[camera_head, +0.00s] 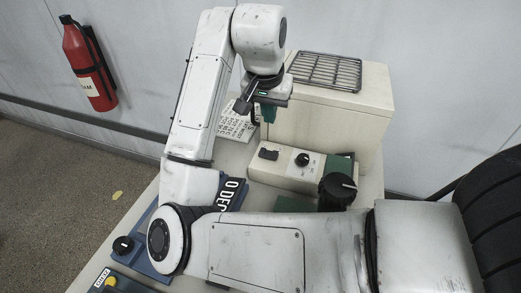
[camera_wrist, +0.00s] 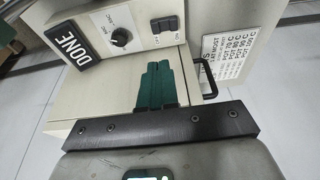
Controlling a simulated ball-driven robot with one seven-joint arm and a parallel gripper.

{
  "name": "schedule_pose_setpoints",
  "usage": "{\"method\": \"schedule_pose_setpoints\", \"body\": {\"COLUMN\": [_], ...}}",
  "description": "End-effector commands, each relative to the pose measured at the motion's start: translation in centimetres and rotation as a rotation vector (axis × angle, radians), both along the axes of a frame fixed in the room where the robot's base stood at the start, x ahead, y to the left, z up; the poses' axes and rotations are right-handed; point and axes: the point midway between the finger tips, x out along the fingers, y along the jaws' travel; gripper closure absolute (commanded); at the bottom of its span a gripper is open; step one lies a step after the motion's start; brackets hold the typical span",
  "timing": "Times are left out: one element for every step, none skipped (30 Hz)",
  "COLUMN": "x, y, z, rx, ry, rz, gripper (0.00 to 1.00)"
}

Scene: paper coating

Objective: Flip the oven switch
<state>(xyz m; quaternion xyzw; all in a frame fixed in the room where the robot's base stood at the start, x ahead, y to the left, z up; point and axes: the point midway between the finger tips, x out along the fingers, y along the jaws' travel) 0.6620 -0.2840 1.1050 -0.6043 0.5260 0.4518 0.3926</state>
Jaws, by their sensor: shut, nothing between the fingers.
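The oven (camera_head: 330,120) is a beige box with a lower control box (camera_head: 285,172) on its near side. A black rocker switch (camera_head: 268,154) sits on the control box, left of a round black knob (camera_head: 302,160). In the wrist view the switch (camera_wrist: 165,24) is at top centre, with small labels beneath it; which way it is tipped I cannot tell. My gripper (camera_head: 268,116) is shut and empty, above and behind the switch in the head view. Its green fingers (camera_wrist: 159,68) show in the wrist view, in front of the beige surface and apart from the switch.
A black DONE plate (camera_wrist: 73,48) is on the control box. A printed sheet (camera_head: 236,122) lies left of the oven. A metal grille (camera_head: 326,70) is on top. A larger black knob (camera_head: 338,190) stands at the near right. A black handle (camera_wrist: 209,82) shows beside my fingers.

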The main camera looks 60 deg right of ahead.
Motion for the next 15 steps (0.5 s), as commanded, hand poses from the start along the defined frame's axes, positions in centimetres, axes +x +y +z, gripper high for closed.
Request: {"method": "schedule_pose_setpoints", "body": {"x": [-0.01, -0.01, -0.01, -0.01, -0.01, -0.01, -0.01, -0.01, -0.01, -0.01, -0.01, -0.01, 0.00, 0.00, 0.01], "y": [0.00, -0.01, -0.01, -0.01, -0.01, -0.01, -0.01, -0.01, -0.01, -0.01, -0.01, -0.02, -0.04, -0.08, -0.15], "z": [-0.22, -0.23, -0.21, -0.20, -0.17, -0.16, -0.16, -0.16, -0.16, -0.16, -0.16, -0.21, -0.29, -0.41, -0.68], "rx": [0.000, 0.000, 0.000, 0.000, 0.000, 0.000, 0.000, 0.000, 0.000, 0.000, 0.000, 0.000, 0.000, 0.000, 0.000], "ry": [0.000, 0.000, 0.000, 0.000, 0.000, 0.000, 0.000, 0.000, 0.000, 0.000, 0.000, 0.000, 0.000, 0.001, 0.001], "rz": [0.000, 0.000, 0.000, 0.000, 0.000, 0.000, 0.000, 0.000, 0.000, 0.000, 0.000, 0.000, 0.000, 0.001, 0.001], "gripper": [1.00, 1.00, 1.00, 1.00, 1.00, 1.00, 1.00, 1.00, 1.00, 1.00, 1.00, 1.00, 1.00, 1.00, 1.00]}}
